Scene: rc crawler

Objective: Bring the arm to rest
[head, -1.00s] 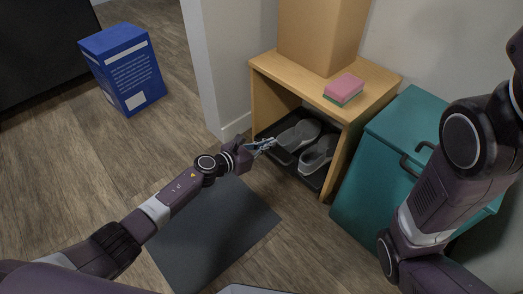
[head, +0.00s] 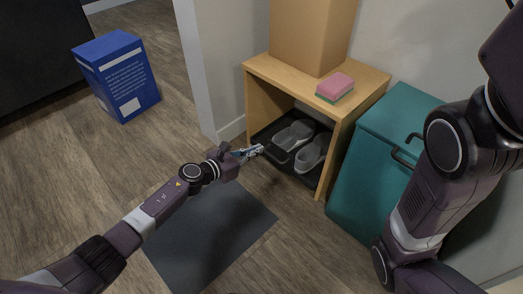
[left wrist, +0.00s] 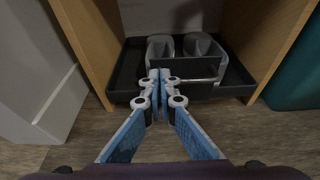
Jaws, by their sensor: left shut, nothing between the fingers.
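My left gripper (head: 251,153) is shut and empty in the head view, in front of the open front of a wooden shelf unit (head: 257,88). Its closed fingertips also show in the left wrist view (left wrist: 160,76), in line with the front of a black tray (left wrist: 122,86). My left arm (head: 160,205) reaches out from the lower left, over the floor. My right arm (head: 425,200) is at the right edge of the head view; its gripper is out of view.
A pair of grey shoes (head: 311,153) sits in the tray inside the shelf. A cardboard box (head: 310,35) and a pink and green sponge (head: 335,86) stand on top. A teal bin (head: 360,170) is at right, a blue box (head: 117,75) at left, a dark mat (head: 215,240) on the floor.

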